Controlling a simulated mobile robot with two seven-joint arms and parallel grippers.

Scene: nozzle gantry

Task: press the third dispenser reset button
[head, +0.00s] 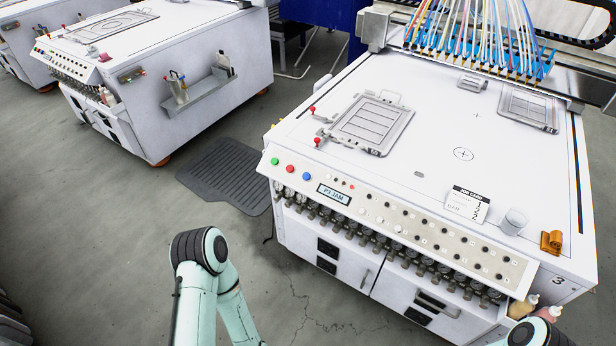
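The white nozzle machine (420,140) stands at the right, marked "3" at its front right corner. Its sloped front panel (470,247) carries a green button (275,161), a red button (290,168) and a blue button (307,176) at the left end. A small display (333,194) beside them appears to read "P3 JAM". Rows of small dark and pale round controls run along the panel to the right; their labels are too small to read. A row of gauges lies below. My arms show at the bottom, but neither gripper is in view.
A card (467,203), a clear cup (513,221) and an orange part (551,242) sit on the machine top.

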